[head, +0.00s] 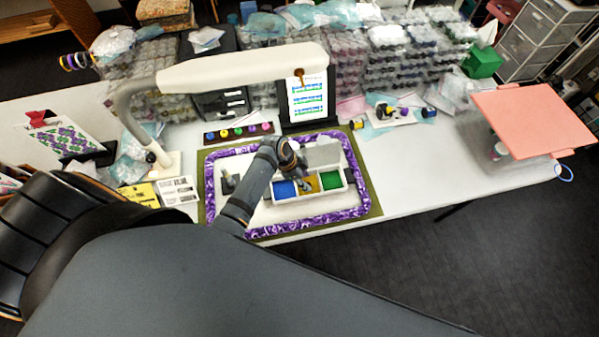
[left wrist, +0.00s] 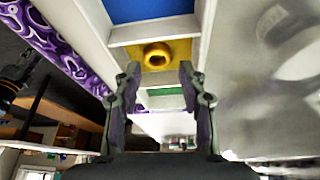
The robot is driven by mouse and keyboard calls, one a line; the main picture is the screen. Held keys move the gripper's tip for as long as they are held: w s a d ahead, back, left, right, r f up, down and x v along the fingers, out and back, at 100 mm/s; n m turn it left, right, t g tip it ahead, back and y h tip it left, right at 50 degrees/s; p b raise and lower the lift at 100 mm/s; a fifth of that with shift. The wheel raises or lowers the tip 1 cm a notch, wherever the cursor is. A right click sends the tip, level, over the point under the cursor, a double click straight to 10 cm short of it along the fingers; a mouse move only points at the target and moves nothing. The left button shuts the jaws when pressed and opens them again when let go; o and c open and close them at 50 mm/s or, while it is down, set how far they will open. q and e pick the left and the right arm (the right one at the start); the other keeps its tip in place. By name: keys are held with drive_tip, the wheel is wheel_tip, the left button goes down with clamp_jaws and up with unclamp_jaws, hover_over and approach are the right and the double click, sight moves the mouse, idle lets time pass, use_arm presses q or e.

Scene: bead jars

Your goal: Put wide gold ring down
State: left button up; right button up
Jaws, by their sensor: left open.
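The wide gold ring (left wrist: 157,56) lies on the yellow floor of a tray compartment in the left wrist view. My left gripper (left wrist: 158,72) is open, with one finger on either side of the line to the ring. The ring shows just beyond the fingertips and apart from them. In the head view my left gripper (head: 304,186) is over the white sorting tray (head: 297,198), and the ring cannot be made out there. The yellow compartment lies between the blue (left wrist: 150,10) and green ones. My right gripper is not seen.
The tray stands on a purple-bordered mat (head: 362,205). A rack of coloured pieces (head: 238,132) and a pattern card (head: 307,97) stand behind it. A white lamp arm (head: 240,68) reaches across above. The table right of the mat is mostly clear.

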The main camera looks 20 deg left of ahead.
use_arm(q)
drive_tip(key=v, duration=1)
drive_tip(key=shift+b, duration=0.3)
